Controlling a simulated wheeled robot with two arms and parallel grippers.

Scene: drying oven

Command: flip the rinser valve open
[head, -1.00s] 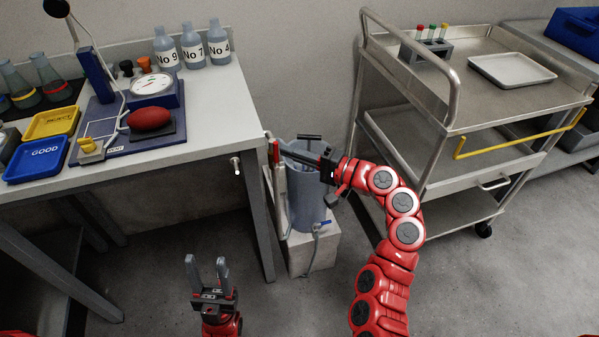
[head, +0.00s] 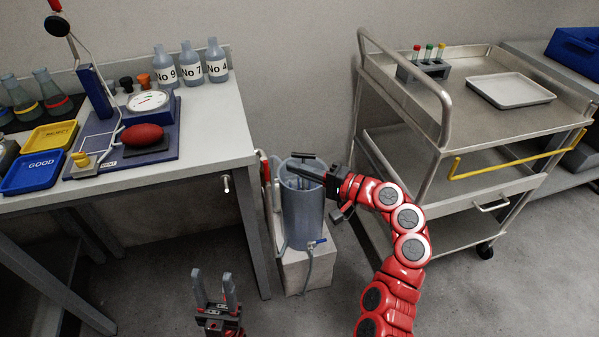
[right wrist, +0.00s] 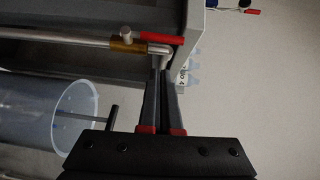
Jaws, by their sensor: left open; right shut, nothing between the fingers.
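The rinser is a tall translucent blue-grey cylinder (head: 303,213) on a pale block. Beside it on the left, by the table leg, runs a pipe with a red lever (head: 265,172). In the right wrist view the red lever (right wrist: 160,39) lies roughly along the pipe, at a brass fitting (right wrist: 126,46). My right gripper (head: 293,167) is shut and empty over the cylinder's rim, to the right of the lever. In the wrist view its fingertips (right wrist: 164,66) appear close to the pipe's bent end; contact is unclear. My left gripper (head: 213,277) is open and empty, low in front.
A blue-handled tap (head: 317,241) sits low on the cylinder. A dark T-shaped handle (head: 303,155) stands above its rim. The table (head: 215,125) is left, with its leg close to the pipe. A steel cart (head: 425,100) stands right. Floor is clear in front.

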